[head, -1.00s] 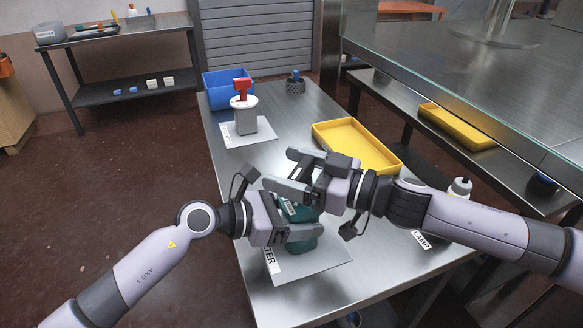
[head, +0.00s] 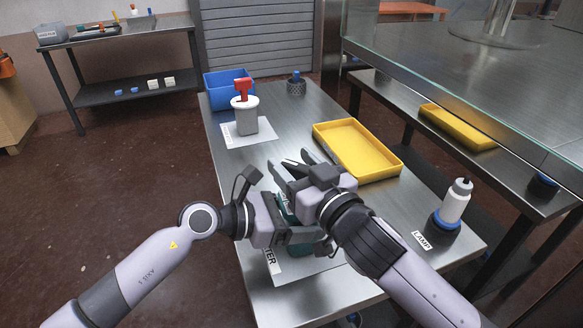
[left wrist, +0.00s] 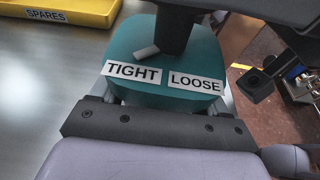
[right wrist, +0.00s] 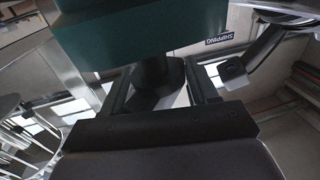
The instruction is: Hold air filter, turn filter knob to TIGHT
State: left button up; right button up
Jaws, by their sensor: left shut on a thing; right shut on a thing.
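The teal air filter (left wrist: 130,40) stands on a labelled white sheet (head: 300,268) on the metal table. In the left wrist view its top face carries a TIGHT label (left wrist: 132,72) and a LOOSE label (left wrist: 196,82). Its dark knob (left wrist: 175,30) has a pale pointer (left wrist: 147,51) directed toward TIGHT. My left gripper (head: 298,208) is shut on the filter body. My right gripper (head: 300,178) is above it, shut on the knob, which shows between its fingers in the right wrist view (right wrist: 154,80). My arms hide much of the filter in the head view.
A yellow tray (head: 383,178) lies just behind and right of my right gripper. A grey canister with a red handle (head: 245,118), a blue bin (head: 226,80) and a knurled part (head: 296,87) stand farther back.

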pick_arm(q)
jog(key=shift+o, duration=0.2)
pick_arm(e)
jog(key=shift+w+d+f+m+t+h, duration=0.15)
jog(key=shift+m+t+h, duration=0.15)
jog(key=shift+m+h, duration=0.25)
jog(key=shift+d+f+m+t+h, duration=0.1)
jog(key=shift+m+t+h, duration=0.25)
jog(key=shift+h, duration=0.4)
pick_arm(q)
jog(key=shift+a, duration=0.1)
jog(key=shift+w+a, duration=0.15)
jog(key=shift+w, duration=0.1)
pick_arm(e)
jog(key=shift+d+h, duration=0.15)
jog(key=shift+h, duration=0.35)
jog(key=o, duration=1.4)
jog(key=shift+c, duration=0.2)
jog(key=shift+s, duration=0.2)
pick_arm(q)
jog(key=shift+s+r, duration=0.1)
pick_arm(e)
jog(key=v, duration=1.1)
jog(key=shift+s+d, duration=0.15)
jog(key=shift+s, duration=0.1)
jog(key=shift+f, duration=0.15)
